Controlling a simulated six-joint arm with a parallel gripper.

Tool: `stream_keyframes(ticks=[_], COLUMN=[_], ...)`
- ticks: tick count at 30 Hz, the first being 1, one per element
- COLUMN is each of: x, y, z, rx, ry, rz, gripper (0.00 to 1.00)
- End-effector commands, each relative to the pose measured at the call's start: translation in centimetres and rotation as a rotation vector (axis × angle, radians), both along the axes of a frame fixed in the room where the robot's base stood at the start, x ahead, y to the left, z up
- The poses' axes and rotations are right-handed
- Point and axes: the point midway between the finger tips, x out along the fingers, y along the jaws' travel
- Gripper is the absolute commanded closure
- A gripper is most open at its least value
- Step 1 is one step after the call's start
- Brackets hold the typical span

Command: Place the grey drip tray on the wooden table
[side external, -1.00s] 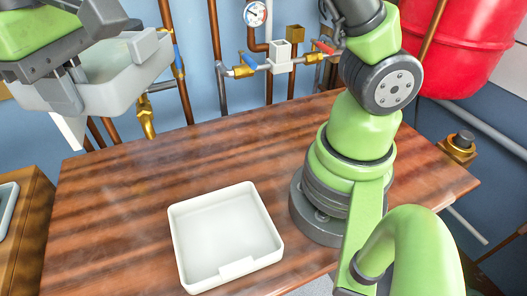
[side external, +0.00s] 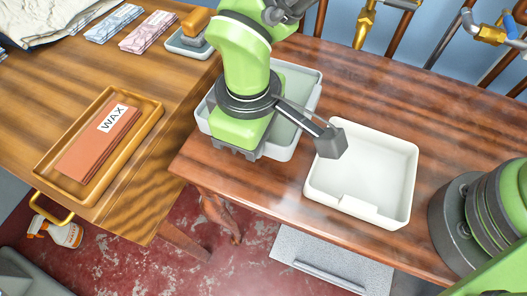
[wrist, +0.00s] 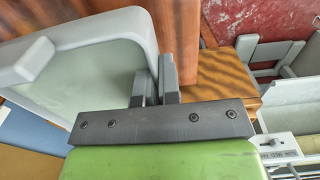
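The grey drip tray (side external: 304,78) is at the left end of the reddish-brown wooden table (side external: 375,95), partly hidden under my gripper and wrist. It looks level and low over the tabletop; I cannot tell whether it touches. In the wrist view the tray (wrist: 100,65) fills the upper left, its near wall running down to the fingers. My gripper (wrist: 157,85) points down, with its two dark fingers close together on that wall. In the side view my gripper (side external: 237,152) is mostly hidden by the wrist.
A white tray (side external: 362,172) lies on the table just right of the grey one. A lighter wooden table (side external: 165,90) adjoins on the left, with a WAX block (side external: 100,140) in a wooden tray, folded cloths and a brush. Pipes and valves run along the back wall.

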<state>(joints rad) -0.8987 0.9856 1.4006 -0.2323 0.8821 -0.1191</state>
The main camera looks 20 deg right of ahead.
Motion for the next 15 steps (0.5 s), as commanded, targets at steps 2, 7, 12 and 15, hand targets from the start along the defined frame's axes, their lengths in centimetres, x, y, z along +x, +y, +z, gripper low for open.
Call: stream_keyframes(ticks=[2, 7, 12, 15], x=[0.0, 0.0, 0.0, 0.1], y=[0.0, 0.0, 0.0, 0.0], z=[-1.5, -3.3, -5.9, -6.8], rx=[-0.002, 0.000, 0.000, 0.001], ry=[0.001, 0.000, 0.000, -0.001], rz=[0.001, -0.001, 0.000, 0.001], gripper=[1.00, 1.00, 1.00, 1.00])
